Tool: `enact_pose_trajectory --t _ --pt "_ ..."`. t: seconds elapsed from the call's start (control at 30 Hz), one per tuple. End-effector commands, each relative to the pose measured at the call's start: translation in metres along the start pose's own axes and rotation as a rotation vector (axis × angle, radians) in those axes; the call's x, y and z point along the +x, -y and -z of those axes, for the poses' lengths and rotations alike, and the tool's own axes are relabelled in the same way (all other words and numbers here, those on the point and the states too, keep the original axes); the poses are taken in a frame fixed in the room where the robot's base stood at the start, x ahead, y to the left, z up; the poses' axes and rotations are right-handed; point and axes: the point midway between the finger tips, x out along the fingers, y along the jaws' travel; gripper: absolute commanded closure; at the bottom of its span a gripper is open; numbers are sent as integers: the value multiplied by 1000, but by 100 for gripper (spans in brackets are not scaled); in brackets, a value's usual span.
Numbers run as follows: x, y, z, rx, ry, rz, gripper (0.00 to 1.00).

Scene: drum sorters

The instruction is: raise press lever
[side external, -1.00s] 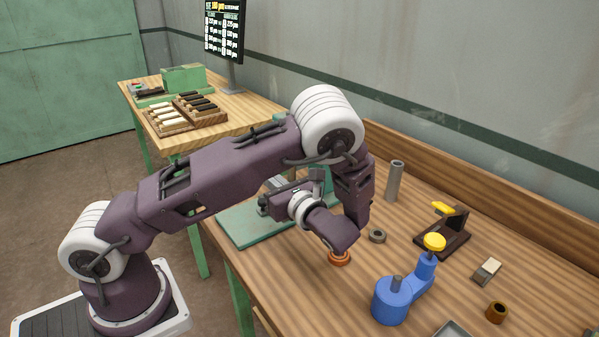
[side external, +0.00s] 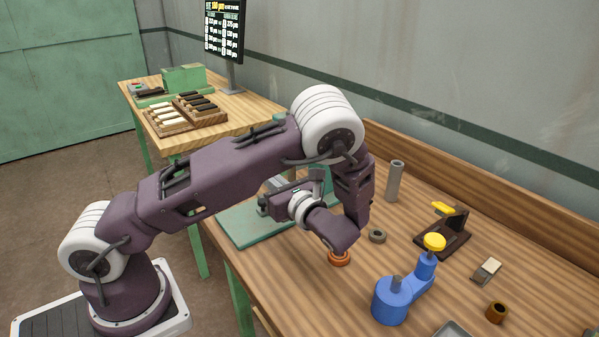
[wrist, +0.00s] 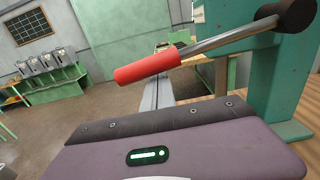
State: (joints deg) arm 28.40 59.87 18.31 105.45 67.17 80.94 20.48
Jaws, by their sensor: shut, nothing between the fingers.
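The press lever is a metal rod with a red grip (wrist: 150,66) in the wrist view. It slopes from a dark hub at the upper right down to the red grip. The hub is on the green press (wrist: 284,75), which also shows partly behind my arm in the side view (side external: 322,183). My gripper (wrist: 157,86) is shut and empty, its grey fingers reaching up to just below or behind the red grip. Whether they touch it I cannot tell. In the side view my gripper (side external: 263,205) points left over the press's green base plate (side external: 236,226).
The bench also holds a blue fixture (side external: 391,300) with a yellow knob, a dark stand (side external: 446,236), a grey cylinder (side external: 395,181), an orange ring (side external: 339,258) and a grey ring (side external: 377,236). A second table (side external: 235,110) with trays stands behind.

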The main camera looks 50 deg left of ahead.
Motion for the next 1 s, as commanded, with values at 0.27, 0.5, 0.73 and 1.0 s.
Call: enact_pose_trajectory --t 0.27,0.5,0.73,1.0 --pt "0 0 -3 -1 0 0 100" --pt "0 -5 -22 -1 1 0 100" --pt "0 -8 -35 -1 2 -1 100" --pt "0 -8 -35 0 3 -1 100"
